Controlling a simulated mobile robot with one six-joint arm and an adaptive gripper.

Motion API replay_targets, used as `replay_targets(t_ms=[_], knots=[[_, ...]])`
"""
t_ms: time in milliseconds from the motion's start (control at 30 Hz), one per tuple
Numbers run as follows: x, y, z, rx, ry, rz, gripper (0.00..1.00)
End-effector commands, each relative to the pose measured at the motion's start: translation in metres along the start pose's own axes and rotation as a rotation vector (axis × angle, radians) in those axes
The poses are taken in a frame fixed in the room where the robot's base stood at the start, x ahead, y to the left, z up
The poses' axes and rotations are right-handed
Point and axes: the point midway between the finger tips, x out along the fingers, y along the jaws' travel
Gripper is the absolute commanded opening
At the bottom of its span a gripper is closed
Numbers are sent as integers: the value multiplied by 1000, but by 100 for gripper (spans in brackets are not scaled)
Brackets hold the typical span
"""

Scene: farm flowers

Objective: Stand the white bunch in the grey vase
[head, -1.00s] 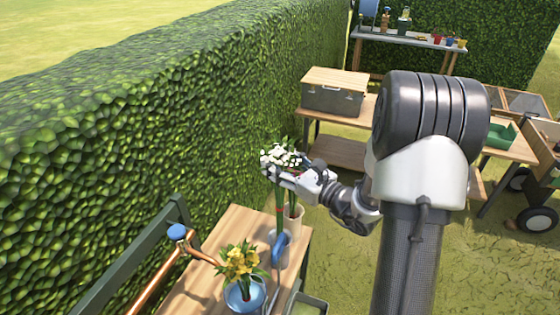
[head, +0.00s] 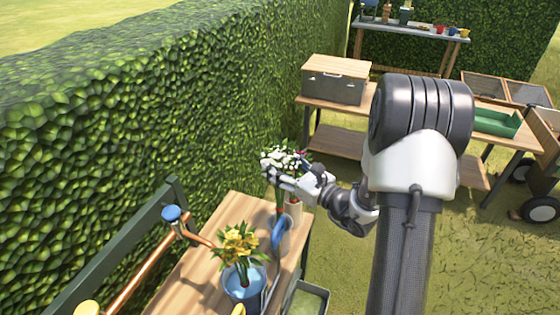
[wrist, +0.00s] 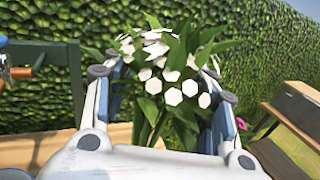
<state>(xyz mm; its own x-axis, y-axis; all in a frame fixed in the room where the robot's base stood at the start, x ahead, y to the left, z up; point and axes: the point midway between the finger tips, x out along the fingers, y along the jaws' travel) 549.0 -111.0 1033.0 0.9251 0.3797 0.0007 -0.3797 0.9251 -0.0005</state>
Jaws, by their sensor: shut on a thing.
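The white bunch (head: 287,157) has white blooms over green leaves, and its stems hang down with a reddish band. My gripper (head: 283,170) is shut on the white bunch just below the blooms. In the wrist view the white bunch (wrist: 172,80) stands roughly upright between the two fingers (wrist: 160,100). A grey vase (head: 287,238) appears below it at the right end of the wooden bench, partly hidden behind a blue curved handle. I cannot tell whether the stem ends are above the vase mouth or inside it.
A yellow bunch stands in a blue pot (head: 244,288) nearer on the bench (head: 205,265). A pale vase (head: 295,212) is close behind the grey one; a pink bloom (wrist: 241,124) shows near it. A copper tap pipe (head: 145,273) and the hedge border the left.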

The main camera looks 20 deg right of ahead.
Motion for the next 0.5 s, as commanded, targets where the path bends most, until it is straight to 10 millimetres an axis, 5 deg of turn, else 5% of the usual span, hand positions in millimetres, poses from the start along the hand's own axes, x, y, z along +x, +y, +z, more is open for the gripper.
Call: replay_targets(t_ms=[500], knots=[[0, 0, -42, 1, 0, 0, 5]])
